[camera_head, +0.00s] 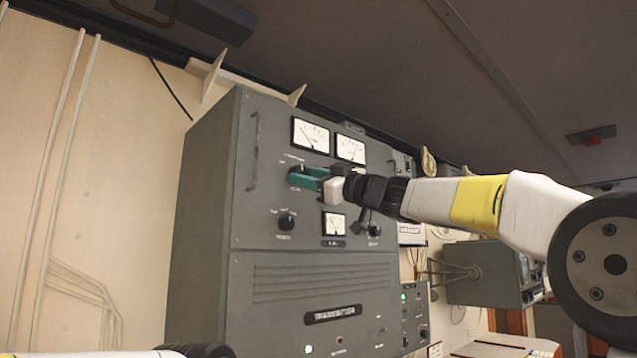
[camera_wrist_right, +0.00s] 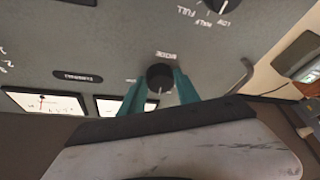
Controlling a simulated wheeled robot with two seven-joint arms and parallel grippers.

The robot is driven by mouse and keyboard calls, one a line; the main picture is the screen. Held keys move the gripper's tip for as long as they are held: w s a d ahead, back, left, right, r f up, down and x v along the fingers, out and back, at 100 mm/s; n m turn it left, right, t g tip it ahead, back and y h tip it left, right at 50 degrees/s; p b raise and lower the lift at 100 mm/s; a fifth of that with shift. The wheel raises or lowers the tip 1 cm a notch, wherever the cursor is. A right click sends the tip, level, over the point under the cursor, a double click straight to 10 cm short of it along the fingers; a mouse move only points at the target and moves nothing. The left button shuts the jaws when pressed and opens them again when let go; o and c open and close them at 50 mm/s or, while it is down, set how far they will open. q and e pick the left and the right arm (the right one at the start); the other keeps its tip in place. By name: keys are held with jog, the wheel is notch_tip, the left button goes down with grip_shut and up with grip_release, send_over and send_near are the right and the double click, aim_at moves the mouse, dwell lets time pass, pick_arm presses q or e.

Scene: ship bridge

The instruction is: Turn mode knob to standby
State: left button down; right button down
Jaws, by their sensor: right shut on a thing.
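The mode knob (camera_wrist_right: 160,79) is a round black knob with a white pointer line on the grey transmitter panel (camera_head: 312,258). White lettering "MODE" sits beside it in the right wrist view. My right gripper (camera_wrist_right: 160,84) has teal fingers, one on each side of the knob, and is shut on it. In the head view the right gripper (camera_head: 300,177) reaches the upper panel from the right, and its fingers partly cover the knob. The markings around the knob are too small or hidden to read. My left gripper does not show clearly; only a dark part of my arm is at the bottom edge.
Two white meters (camera_head: 311,135) sit above the knob. Another knob (camera_head: 286,221) and a small meter (camera_head: 333,223) are below it. A handle (camera_head: 253,150) stands out at the panel's left. A smaller grey box (camera_head: 484,273) is at right.

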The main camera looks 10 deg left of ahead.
jog(key=shift+w+n+g, duration=0.1)
jog(key=shift+n+g, duration=0.7)
jog(key=shift+n, duration=0.7)
jog(key=c, duration=0.9)
grip_release()
jog(key=shift+d, duration=0.1)
jog(key=shift+d, duration=0.1)
jog(key=v, duration=0.7)
jog(key=shift+d+f, duration=0.1)
jog(key=shift+d, duration=0.1)
